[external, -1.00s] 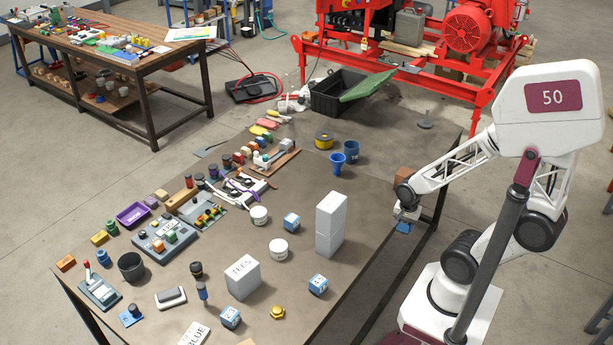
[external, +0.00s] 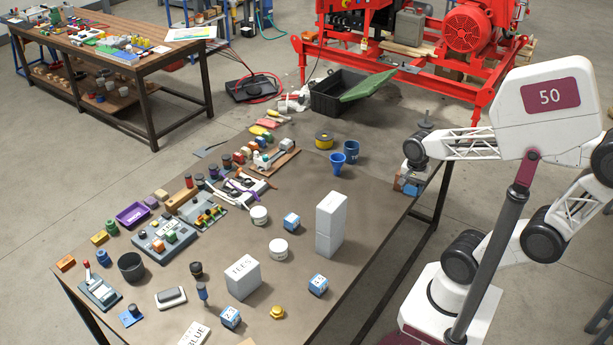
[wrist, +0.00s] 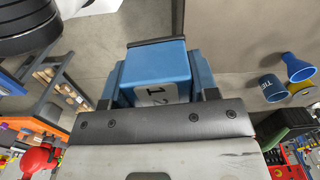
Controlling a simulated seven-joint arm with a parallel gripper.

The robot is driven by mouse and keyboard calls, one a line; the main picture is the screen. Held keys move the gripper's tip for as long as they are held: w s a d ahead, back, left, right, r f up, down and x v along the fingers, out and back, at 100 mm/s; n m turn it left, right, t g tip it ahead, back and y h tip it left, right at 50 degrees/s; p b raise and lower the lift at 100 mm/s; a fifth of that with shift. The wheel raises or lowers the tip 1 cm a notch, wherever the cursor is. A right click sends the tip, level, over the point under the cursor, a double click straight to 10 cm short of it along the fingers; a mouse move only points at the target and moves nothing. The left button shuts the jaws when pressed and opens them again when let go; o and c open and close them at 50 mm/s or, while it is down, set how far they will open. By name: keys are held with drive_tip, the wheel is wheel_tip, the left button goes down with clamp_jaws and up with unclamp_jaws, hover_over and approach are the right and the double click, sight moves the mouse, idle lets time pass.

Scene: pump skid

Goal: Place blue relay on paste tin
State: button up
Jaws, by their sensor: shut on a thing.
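My gripper (external: 411,184) is shut on the blue relay (wrist: 158,68), a blue block with a light, numbered label in the wrist view. In the external view it is a small blue patch under my gripper, partly hidden, by the table's right edge. Two white round tins stand mid-table, one nearer the back (external: 259,215) and one nearer the front (external: 278,248). Their labels are too small to read, so I cannot tell which is the paste tin. Both are well left of my gripper, with open tops or lids not clear.
A tall white box stack (external: 330,225) stands between my gripper and the white tins. Blue-white cubes (external: 292,222) (external: 318,285) stand near them. A blue funnel (external: 337,164) and blue cup (external: 351,152) stand left of my gripper. The table right of the stack is clear.

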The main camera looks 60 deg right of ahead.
wheel_tip(320, 180, up, 3)
drive_tip(key=shift+r, duration=0.1)
drive_tip(key=w+a+r, duration=0.1)
drive_tip(key=w+a, duration=0.8)
drive_tip(key=w, duration=0.4)
drive_tip(key=w+a+r, duration=0.2)
drive_tip(key=w+a, duration=0.6)
drive_tip(key=w, duration=0.6)
drive_tip(key=w+a+f+m, duration=0.15)
drive_tip(key=w+a, duration=0.25)
drive_tip(key=a, duration=0.4)
drive_tip(key=w+a+f, duration=0.2)
drive_tip(key=w+a, duration=0.3)
drive_tip(key=a, duration=0.3)
wheel_tip(320, 180, down, 11)
drive_tip(key=shift+a, duration=0.2)
drive_tip(key=shift+s, duration=0.1)
drive_tip(key=shift+f, duration=3.15)
